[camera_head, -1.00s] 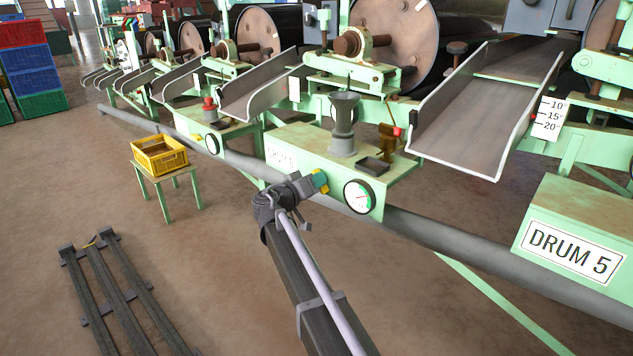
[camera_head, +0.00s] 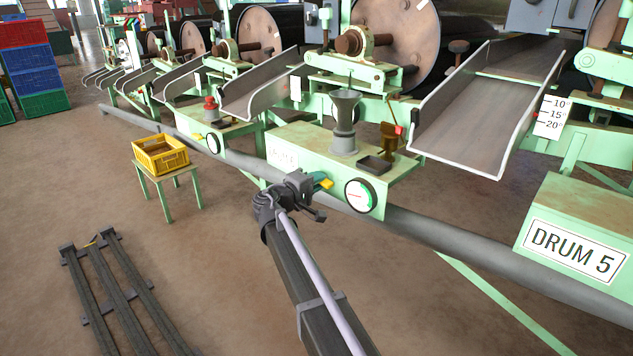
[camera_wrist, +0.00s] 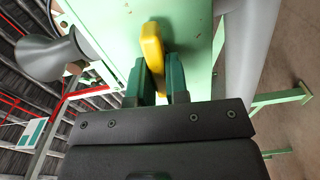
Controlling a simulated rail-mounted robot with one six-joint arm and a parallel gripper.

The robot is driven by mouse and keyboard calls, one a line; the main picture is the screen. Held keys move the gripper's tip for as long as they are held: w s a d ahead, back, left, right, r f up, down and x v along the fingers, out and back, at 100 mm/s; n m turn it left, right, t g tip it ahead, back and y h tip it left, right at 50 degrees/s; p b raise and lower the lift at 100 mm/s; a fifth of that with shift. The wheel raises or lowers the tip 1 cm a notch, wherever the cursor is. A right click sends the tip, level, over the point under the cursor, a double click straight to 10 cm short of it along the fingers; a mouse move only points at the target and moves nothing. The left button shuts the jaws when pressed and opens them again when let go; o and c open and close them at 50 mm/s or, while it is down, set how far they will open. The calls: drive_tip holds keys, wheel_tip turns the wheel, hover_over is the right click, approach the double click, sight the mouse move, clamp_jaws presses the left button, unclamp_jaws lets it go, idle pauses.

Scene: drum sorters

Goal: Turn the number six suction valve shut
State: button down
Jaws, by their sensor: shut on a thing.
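The yellow valve lever (camera_head: 327,184) is on the front of the pale green drum 6 box, just left of the round gauge (camera_head: 360,195). In the wrist view the yellow lever (camera_wrist: 152,48) stands between the two dark green fingers of my gripper (camera_wrist: 156,82). My gripper (camera_head: 319,180) is shut on this lever, and the fingers hide its lower part. The gauge shows a red needle lying about level. The valve body behind the lever cannot be made out.
A long grey pipe (camera_head: 430,233) runs below the boxes, close under my gripper. A grey funnel (camera_head: 344,125) and a small dark tray (camera_head: 374,165) sit on the box top. A yellow crate (camera_head: 160,167) stands on a green stool.

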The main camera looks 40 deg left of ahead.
drive_tip(key=shift+n, duration=0.4)
drive_tip(key=c, duration=1.1)
unclamp_jaws()
drive_tip(key=s, duration=0.7)
drive_tip(key=s+a, duration=0.1)
drive_tip(key=s, duration=0.3)
drive_tip(key=shift+w, duration=0.1)
